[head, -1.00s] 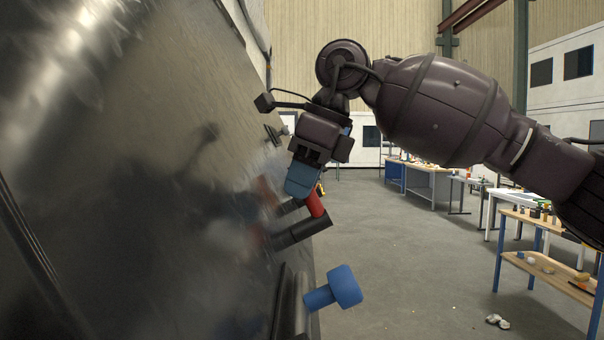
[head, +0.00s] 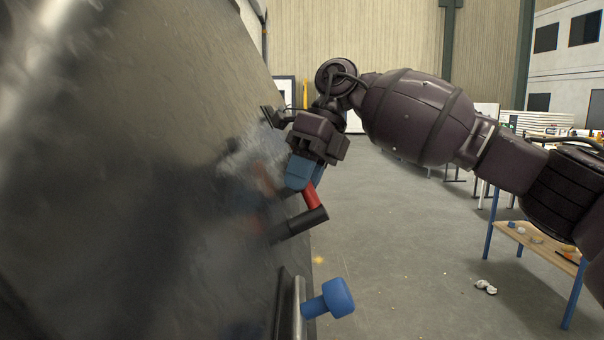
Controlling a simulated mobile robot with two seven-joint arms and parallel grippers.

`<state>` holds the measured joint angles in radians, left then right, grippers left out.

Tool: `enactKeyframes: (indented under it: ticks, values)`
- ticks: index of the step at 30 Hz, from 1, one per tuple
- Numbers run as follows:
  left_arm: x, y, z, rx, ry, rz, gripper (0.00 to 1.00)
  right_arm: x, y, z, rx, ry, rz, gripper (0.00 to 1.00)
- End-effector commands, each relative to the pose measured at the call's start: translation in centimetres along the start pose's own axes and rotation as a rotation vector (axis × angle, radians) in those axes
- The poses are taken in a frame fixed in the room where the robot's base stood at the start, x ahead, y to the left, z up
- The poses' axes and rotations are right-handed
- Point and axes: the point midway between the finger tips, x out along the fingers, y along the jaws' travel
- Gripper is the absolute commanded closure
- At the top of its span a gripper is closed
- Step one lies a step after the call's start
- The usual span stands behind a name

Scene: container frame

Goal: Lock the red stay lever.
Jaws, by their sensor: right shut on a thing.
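The red stay lever (head: 311,196) shows as a short red piece below my right gripper, joined to a black bar (head: 300,226) that runs toward the dark panel. My right gripper (head: 300,180) has blue fingers and is shut on the red lever near the panel's right edge. The fingers hide the upper part of the lever. My left gripper is not in the head view.
A large dark metal panel (head: 120,150) fills the left side. A blue knob (head: 336,297) sticks out from its lower right edge. A workbench (head: 540,240) stands at the right. The grey floor (head: 420,270) between is mostly clear.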

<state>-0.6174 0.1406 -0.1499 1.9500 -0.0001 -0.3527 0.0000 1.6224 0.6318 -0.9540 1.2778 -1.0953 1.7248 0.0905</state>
Motion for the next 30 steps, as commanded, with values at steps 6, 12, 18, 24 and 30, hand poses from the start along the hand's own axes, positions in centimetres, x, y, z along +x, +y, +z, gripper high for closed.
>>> enactKeyframes:
  ticks: [6, 12, 18, 24, 30]
  values:
    - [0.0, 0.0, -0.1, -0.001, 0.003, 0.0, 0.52, -0.1, 0.0, 0.1, 0.005, -0.004, 0.005, 1.0]
    - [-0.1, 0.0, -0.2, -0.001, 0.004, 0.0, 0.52, -0.1, 0.0, 0.1, 0.005, -0.005, 0.004, 0.74]
    - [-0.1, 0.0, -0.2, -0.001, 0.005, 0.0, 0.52, -0.1, 0.0, 0.1, 0.004, -0.003, 0.004, 0.52]
    - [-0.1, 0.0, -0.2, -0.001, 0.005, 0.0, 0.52, 0.0, 0.0, 0.1, 0.004, -0.002, 0.004, 0.52]
    - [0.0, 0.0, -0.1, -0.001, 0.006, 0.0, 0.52, -1.4, 0.0, 0.1, 0.004, -0.003, 0.002, 0.52]
